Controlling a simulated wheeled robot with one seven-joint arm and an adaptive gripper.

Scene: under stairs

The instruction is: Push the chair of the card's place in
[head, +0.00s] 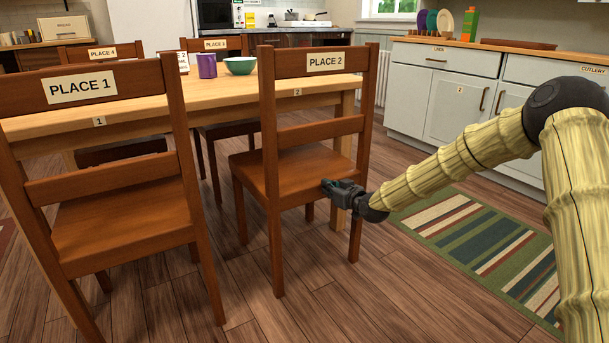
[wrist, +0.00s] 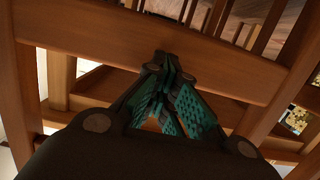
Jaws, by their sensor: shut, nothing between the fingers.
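The PLACE 2 chair (head: 306,170) is brown wood and stands upright at the near side of the table (head: 140,97), its labelled back towards me. The PLACE 1 chair (head: 110,185) stands to its left. Two more labelled chairs stand at the far side, one marked PLACE 4 (head: 88,54); the other's label (head: 216,44) is small. A small white card (head: 183,62) is on the table, its writing too small to read. My gripper (head: 338,188) is shut and empty at the PLACE 2 chair's seat edge. In the wrist view its fingertips (wrist: 168,62) are close to a wooden rail; contact is unclear.
A purple cup (head: 207,65) and a green bowl (head: 240,65) are on the table. A striped rug (head: 480,240) lies on the right, before white cabinets (head: 455,95). The wooden floor in front of the PLACE 2 chair is clear.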

